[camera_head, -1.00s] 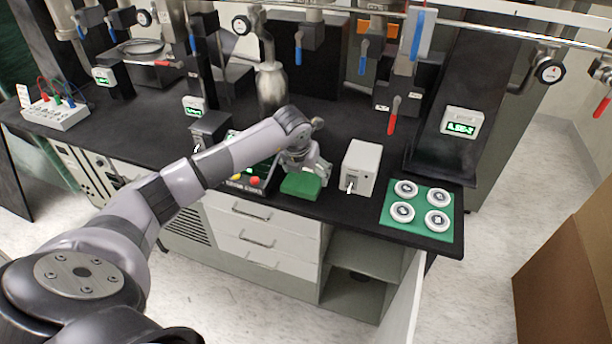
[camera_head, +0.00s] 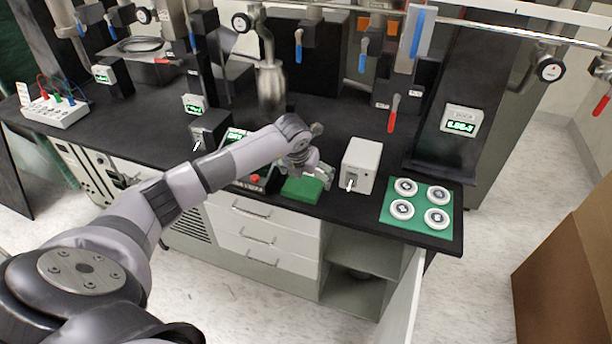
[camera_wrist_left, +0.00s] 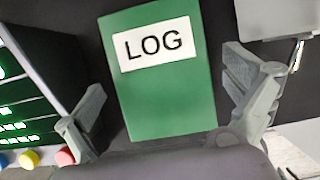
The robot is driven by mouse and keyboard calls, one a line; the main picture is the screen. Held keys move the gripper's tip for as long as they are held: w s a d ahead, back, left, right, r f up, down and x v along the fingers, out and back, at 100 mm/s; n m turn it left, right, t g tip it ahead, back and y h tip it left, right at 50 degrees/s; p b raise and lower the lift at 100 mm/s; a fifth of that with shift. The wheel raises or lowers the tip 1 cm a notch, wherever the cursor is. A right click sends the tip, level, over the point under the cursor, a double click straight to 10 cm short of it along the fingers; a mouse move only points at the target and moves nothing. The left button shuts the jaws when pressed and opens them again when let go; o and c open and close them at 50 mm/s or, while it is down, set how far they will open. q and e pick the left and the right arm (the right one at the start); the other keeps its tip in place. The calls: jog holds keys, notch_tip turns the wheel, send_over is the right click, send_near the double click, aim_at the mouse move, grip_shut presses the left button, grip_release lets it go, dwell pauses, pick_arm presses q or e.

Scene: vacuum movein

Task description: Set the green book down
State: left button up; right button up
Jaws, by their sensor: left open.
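The green book (camera_head: 301,189) lies flat on the black bench top near its front edge. In the left wrist view the green book (camera_wrist_left: 170,100) shows a white LOG label, and its cover faces the camera. My left gripper (camera_head: 318,172) is just above and beside the book at the bench front. In the left wrist view my left gripper (camera_wrist_left: 168,108) is open, with one finger on each side of the book and a dark gap between each finger and the cover. My right gripper is in none of these views.
A white box with a switch (camera_head: 361,165) stands just right of the book. A control unit with coloured buttons (camera_wrist_left: 30,105) is close on the left. Farther right is a green mat (camera_head: 421,224) with several white round pieces. An open cabinet door (camera_head: 405,300) hangs below.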

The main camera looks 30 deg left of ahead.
pick_arm(q)
jog(key=shift+r, duration=0.15)
jog(key=shift+s+r, duration=0.15)
jog(key=shift+r, duration=0.25)
jog(key=b+v, duration=0.2)
jog(key=v, duration=0.9)
jog(key=shift+b, duration=0.35)
jog(key=shift+s, duration=0.15)
